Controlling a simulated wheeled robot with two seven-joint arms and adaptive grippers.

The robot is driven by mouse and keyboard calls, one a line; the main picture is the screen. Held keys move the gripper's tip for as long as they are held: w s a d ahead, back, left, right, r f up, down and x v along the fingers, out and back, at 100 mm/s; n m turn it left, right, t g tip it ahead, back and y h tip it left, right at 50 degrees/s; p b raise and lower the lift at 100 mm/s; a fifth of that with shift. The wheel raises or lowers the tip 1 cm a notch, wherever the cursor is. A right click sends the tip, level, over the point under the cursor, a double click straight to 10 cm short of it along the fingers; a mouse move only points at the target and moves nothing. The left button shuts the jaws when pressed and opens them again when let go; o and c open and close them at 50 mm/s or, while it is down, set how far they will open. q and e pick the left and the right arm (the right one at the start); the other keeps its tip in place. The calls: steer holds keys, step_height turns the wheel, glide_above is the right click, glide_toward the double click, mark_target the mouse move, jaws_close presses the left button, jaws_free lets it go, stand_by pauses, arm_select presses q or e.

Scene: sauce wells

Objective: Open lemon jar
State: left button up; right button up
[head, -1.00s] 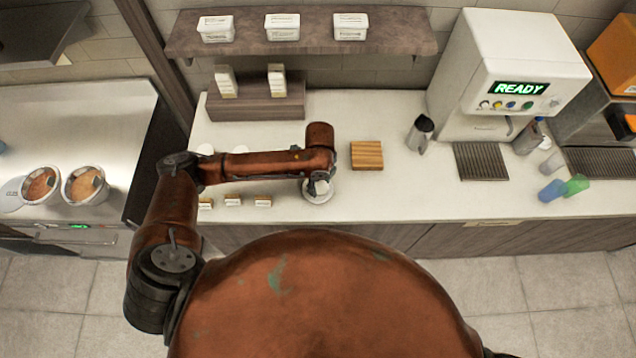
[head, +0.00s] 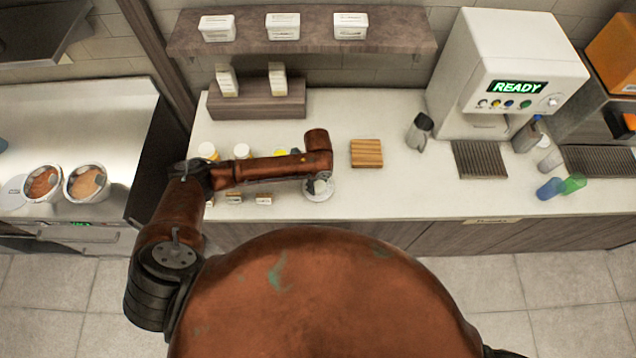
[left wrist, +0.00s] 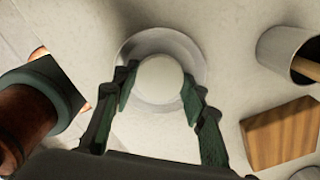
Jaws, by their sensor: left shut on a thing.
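My left gripper (head: 318,183) is low over the counter, above a pale round dish (head: 318,195). In the left wrist view its fingers (left wrist: 159,88) are shut on a round white top (left wrist: 160,76), which sits over the middle of the grey dish (left wrist: 194,52). The sides of what I hold are hidden, so I cannot tell whether it is a jar or only a lid. Small white-topped jars (head: 208,152) (head: 241,151) stand behind my left arm, with a yellow one (head: 281,152) partly hidden. I cannot read which is lemon. My right gripper is out of view.
A wooden block (head: 366,153) lies right of the dish, and a metal cup (head: 420,131) stands beyond it. Small label stands (head: 264,199) line the front edge. A white dispenser (head: 510,75) is at the right.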

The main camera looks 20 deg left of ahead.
mark_target(318, 185)
arm_select(q)
steer(key=o, duration=1)
steer(key=shift+f, duration=0.15)
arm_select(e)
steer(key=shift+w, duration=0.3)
arm_select(q)
step_height(318, 185, up, 12)
steer(key=b, duration=0.1)
steer(key=shift+r, duration=0.2)
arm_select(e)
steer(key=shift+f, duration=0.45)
